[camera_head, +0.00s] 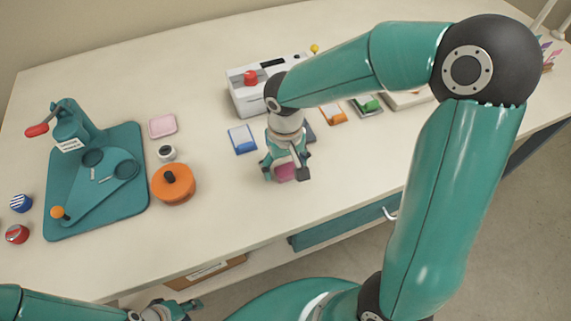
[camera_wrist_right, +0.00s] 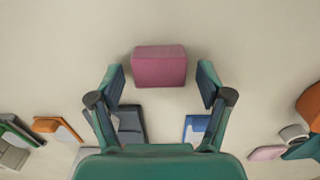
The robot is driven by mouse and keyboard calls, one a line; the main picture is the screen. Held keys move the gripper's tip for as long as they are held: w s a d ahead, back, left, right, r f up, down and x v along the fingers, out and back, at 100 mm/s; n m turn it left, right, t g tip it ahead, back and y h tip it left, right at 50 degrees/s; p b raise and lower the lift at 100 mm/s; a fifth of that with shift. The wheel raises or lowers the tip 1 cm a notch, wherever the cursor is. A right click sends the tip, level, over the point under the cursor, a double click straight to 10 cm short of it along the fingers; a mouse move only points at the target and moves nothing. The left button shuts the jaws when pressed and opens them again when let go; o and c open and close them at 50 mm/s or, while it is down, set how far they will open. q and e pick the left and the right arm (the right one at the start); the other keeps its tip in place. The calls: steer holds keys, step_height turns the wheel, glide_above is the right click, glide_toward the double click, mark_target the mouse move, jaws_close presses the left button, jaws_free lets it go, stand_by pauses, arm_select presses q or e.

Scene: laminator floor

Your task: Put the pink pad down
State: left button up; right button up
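The pink pad (camera_head: 286,172) is a small dark-pink block on the cream table, near its front edge. In the right wrist view the pad (camera_wrist_right: 160,67) lies ahead of my fingertips, with a gap on each side. My right gripper (camera_head: 286,172) is above it, pointing down, with its fingers spread; it also shows in the right wrist view (camera_wrist_right: 161,84). The gripper partly hides the pad in the head view. My left gripper (camera_head: 182,308) is low at the bottom edge, away from the pad, and its opening is unclear.
A blue-and-white pad (camera_head: 242,139) and a dark grey one (camera_wrist_right: 130,125) lie close by. A pale pink square (camera_head: 162,125), an orange round tin (camera_head: 173,184) and a green press board (camera_head: 135,190) are left. A white machine (camera_head: 245,98) stands behind. Table between tin and pad is clear.

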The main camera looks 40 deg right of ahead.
mark_target(285, 167)
steer(key=shift+r, duration=0.15)
step_height(285, 167, up, 12)
steer(key=p, duration=0.1)
stand_by(0.5)
stand_by(0.4)
